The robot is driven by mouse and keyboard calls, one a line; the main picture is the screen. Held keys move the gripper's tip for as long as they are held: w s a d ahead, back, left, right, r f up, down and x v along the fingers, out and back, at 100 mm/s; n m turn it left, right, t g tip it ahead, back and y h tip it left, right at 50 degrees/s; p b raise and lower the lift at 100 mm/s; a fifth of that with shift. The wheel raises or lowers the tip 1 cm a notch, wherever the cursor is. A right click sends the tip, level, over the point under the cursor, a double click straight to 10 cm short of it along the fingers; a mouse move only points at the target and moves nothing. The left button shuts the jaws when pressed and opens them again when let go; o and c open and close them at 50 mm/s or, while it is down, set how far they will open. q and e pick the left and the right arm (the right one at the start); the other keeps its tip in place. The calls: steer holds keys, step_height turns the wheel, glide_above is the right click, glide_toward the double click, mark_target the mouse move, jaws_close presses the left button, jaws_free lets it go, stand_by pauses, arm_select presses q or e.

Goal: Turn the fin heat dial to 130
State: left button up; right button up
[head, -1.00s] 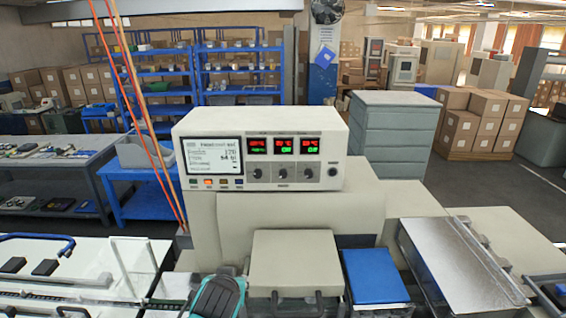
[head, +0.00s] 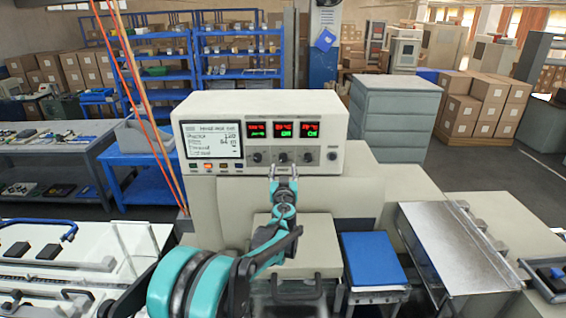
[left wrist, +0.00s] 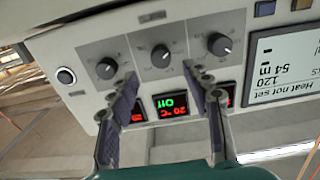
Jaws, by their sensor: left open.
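The control box (head: 205,110) carries a row of three small dark dials under three red and green displays; the labels are too small to read, so I cannot tell which is the fin heat dial. The left dial (head: 257,157), middle dial (head: 283,157) and right dial (head: 307,157) all show. My left gripper (head: 284,171) is just below the middle dial. In the left wrist view, which is upside down, the gripper (left wrist: 160,80) is open and empty, with the middle dial (left wrist: 160,54) beyond and between its fingertips, apparently untouched. My right gripper is not in view.
The box screen (head: 212,141) shows text; the wrist view reads "Heat not set" and "120". The middle display (left wrist: 171,105) reads 20 °C and Off. A round dark button (left wrist: 66,75) sits beside the dials. A beige cover (head: 310,240) and blue block (head: 369,258) lie below.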

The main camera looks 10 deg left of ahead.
mark_target(283, 160)
arm_select(q)
steer(key=w, duration=0.3)
steer(key=w+a, duration=0.1)
steer(key=w, duration=0.2)
steer(key=shift+w+a+p, duration=0.1)
steer(key=shift+a+p, duration=0.05)
steer(key=shift+p, duration=0.15)
jaws_close()
